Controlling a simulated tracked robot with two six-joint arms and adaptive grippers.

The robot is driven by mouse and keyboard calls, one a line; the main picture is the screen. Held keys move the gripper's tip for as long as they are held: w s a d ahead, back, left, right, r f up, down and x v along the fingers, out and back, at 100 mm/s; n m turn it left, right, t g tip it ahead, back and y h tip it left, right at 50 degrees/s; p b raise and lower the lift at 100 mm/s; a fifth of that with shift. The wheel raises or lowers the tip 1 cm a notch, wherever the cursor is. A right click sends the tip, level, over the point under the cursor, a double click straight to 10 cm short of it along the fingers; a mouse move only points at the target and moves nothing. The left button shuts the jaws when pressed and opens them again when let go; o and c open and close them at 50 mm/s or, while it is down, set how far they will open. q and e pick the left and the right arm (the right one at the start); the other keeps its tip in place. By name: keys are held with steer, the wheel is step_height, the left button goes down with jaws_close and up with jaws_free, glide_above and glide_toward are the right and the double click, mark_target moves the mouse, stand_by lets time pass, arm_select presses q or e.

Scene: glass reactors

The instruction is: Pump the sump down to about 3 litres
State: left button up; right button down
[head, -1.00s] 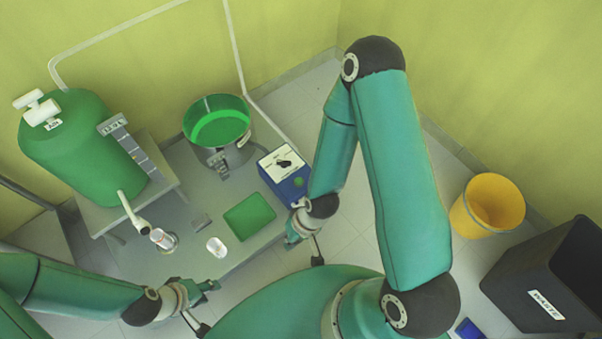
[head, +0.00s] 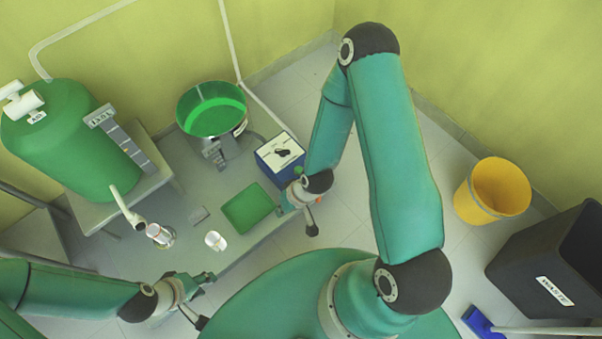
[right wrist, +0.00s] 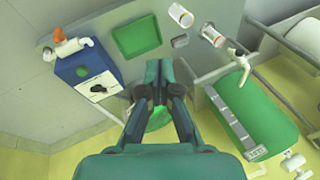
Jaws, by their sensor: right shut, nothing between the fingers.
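The sump looks to be the round tub (head: 244,127) with bright green liquid (head: 215,118) in it, behind the bench's middle. In the right wrist view, my gripper hides most of it. The blue pump box (head: 268,167) has a white top with a black knob (head: 283,152); box (right wrist: 85,82) and knob (right wrist: 98,88) also show in the right wrist view. My right gripper (head: 284,208) is shut and empty, in front of the box and beside the green tray. It shows in the right wrist view (right wrist: 160,66). My left gripper (head: 209,278) is near the bench's front edge; its jaws are unclear.
A green tank (head: 65,145) stands on the left with a spout over a glass jar (head: 160,235). A white cup (head: 215,240) and green tray (head: 247,208) sit on the bench. An orange-handled tap (right wrist: 70,44) adjoins the box. A yellow bucket (head: 465,203) and waste bin (head: 515,265) stand right.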

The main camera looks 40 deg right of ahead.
steer(key=w+d+f+n+t+h+b, duration=0.1)
steer(key=w+d+f+t+b, duration=0.1)
steer(key=w+d+f+b, duration=0.2)
steer(key=w+d+f+t+h+b, duration=0.1)
steer(key=w+d+f+t+b, duration=0.2)
steer(key=d+f+b, duration=0.4)
steer(key=w+d+f+n+t+h+b, duration=0.1)
steer(key=w+d+f+t+b, duration=0.1)
steer(key=w+d+f+b, duration=0.4)
steer(key=d+f, duration=0.5)
steer(key=f, duration=0.1)
steer(key=shift+d+f+n+t, duration=0.3)
steer(key=shift+f, duration=0.1)
steer(key=shift+w, duration=0.1)
